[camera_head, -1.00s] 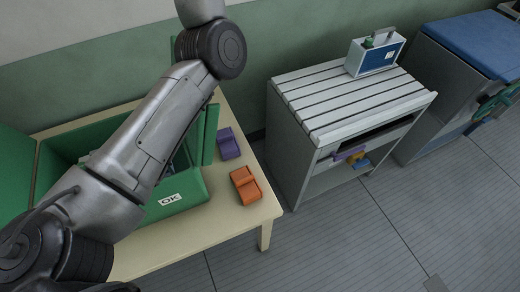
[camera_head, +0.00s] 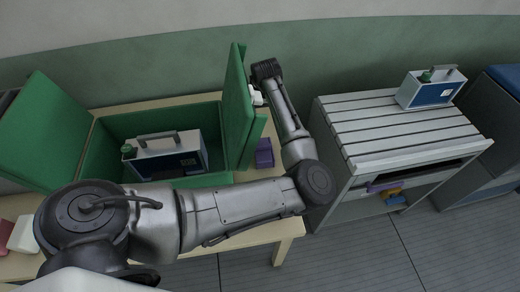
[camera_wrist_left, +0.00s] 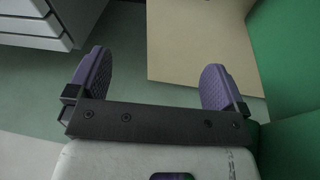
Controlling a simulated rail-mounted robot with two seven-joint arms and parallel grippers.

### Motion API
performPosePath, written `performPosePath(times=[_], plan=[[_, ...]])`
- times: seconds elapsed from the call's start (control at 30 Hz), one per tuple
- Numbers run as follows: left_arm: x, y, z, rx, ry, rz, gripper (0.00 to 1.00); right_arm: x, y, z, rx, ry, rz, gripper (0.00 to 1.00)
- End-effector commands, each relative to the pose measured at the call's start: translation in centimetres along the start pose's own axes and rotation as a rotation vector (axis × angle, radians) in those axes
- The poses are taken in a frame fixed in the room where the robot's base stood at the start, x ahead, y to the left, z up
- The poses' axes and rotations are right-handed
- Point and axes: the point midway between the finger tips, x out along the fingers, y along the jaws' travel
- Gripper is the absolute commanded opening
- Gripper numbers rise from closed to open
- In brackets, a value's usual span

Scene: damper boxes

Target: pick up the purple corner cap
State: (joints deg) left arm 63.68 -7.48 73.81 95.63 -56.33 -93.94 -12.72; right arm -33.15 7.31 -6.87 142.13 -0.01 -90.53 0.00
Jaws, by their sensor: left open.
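The purple corner cap (camera_head: 264,153) lies on the table, just right of the green box, in the head view. My forearm and elbow are to its right. My left gripper (camera_head: 256,96) is farther back, at the outer side of the box's raised right flap, which partly hides it. In the left wrist view my left gripper (camera_wrist_left: 157,65) shows two purple-padded fingers spread wide with nothing between them. I cannot make out the cap in that view. My right gripper is in neither view.
The green box (camera_head: 100,150) holds a grey-blue case (camera_head: 170,158); its right flap (camera_head: 238,110) stands up close to my gripper. A slatted cabinet (camera_head: 400,125) stands right of the table (camera_head: 265,230). Red (camera_head: 5,234) and white (camera_head: 23,235) pieces lie at the left.

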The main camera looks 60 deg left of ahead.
Motion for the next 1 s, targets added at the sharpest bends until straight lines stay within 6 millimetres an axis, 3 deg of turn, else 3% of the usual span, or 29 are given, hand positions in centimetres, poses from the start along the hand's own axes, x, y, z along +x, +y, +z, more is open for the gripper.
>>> performPosePath(times=[0.1,0.3,0.67,1.0], plan=[[3.1,-1.6,3.7,-0.03,-0.114,-0.058,0.98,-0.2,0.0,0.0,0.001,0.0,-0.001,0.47],[5.6,-3.0,6.4,-0.053,-0.193,-0.102,0.98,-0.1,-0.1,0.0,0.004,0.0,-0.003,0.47],[8.2,-3.2,7.0,-0.054,-0.197,-0.104,0.98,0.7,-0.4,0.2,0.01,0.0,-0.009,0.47],[12.2,-3.5,7.9,-0.054,-0.197,-0.104,0.98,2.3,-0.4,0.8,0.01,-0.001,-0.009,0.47]])
